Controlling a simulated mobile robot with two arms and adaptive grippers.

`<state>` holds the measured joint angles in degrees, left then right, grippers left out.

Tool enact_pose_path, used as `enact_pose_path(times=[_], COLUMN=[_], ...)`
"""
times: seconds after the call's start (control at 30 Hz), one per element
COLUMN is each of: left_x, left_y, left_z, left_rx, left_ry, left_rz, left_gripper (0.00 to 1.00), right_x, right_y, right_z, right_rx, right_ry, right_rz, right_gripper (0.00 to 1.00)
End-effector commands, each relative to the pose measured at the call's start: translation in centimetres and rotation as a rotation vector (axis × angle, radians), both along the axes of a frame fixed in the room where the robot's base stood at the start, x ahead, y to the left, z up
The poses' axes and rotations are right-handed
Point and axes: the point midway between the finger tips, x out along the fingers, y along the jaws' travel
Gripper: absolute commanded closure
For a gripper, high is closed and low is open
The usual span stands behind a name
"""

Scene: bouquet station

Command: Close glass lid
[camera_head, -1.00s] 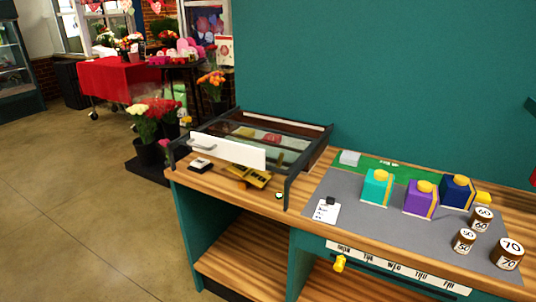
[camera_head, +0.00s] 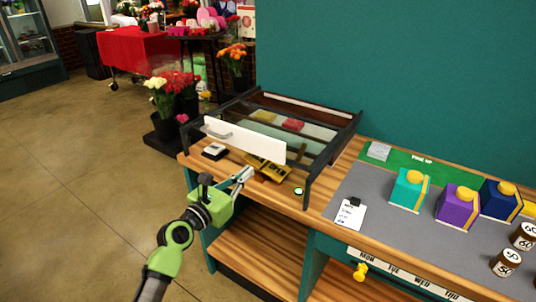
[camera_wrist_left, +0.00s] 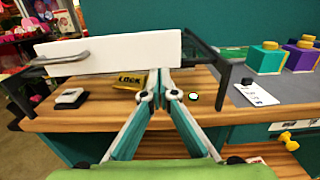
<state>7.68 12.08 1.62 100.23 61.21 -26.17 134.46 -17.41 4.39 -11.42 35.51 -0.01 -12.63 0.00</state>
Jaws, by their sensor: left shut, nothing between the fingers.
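The glass lid (camera_head: 290,128) lies in a dark frame (camera_head: 356,122) on the wooden counter, with a white front panel (camera_head: 244,139) carrying a grey handle (camera_head: 217,133). The panel also shows in the left wrist view (camera_wrist_left: 115,53), with its handle (camera_wrist_left: 62,59) at the left. My right gripper is not in view.
A small black-and-white block (camera_head: 214,151) and a yellow sign (camera_head: 268,168) sit on the counter in front of the panel. Flower buckets (camera_head: 162,124) stand on the floor at left.

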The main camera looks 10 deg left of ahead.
Motion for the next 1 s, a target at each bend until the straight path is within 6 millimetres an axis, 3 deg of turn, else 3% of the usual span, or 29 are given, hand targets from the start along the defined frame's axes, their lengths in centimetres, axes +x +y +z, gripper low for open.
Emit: enact_pose_path(times=[0.3,0.5,1.0], left_x=[6.4,8.8,9.8], left_y=[-2.3,-3.2,-3.6], left_z=[0.1,-0.1,0.0], left_rx=[0.003,0.004,0.003], left_ry=[0.0,0.001,0.0], left_rz=[0.0,0.0,0.001], left_gripper=[1.0,1.0,1.0], right_x=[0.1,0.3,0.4], right_y=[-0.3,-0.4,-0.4], right_z=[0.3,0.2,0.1], right_rx=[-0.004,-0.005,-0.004], right_ry=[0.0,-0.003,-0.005], right_rz=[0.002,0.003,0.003], right_gripper=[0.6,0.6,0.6])
